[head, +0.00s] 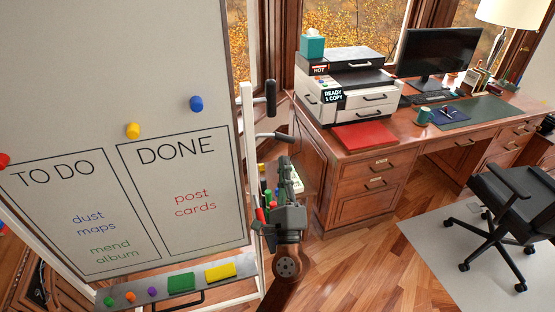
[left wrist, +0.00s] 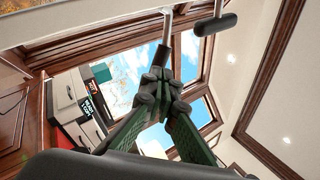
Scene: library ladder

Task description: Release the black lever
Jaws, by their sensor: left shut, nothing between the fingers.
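The black lever (head: 270,98) sticks out from the upper right post of the whiteboard's white frame (head: 249,140). It stands upright in the head view. A second, greyer handle (head: 273,135) sits just below it on the same post. My left gripper (head: 284,163) is below both, pointing up, its fingers together and empty. In the left wrist view the closed fingertips (left wrist: 160,78) are in the middle, and a black bar-shaped handle (left wrist: 215,24) shows above and to the right, apart from them. Which of the two handles it is, I cannot tell. My right gripper is not in view.
The whiteboard (head: 110,70) fills the left, with a tray (head: 215,283) along its bottom holding erasers and magnets. A wooden desk (head: 400,145) with a printer (head: 345,95) stands behind to the right. An office chair (head: 505,205) is at far right. Open floor lies between.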

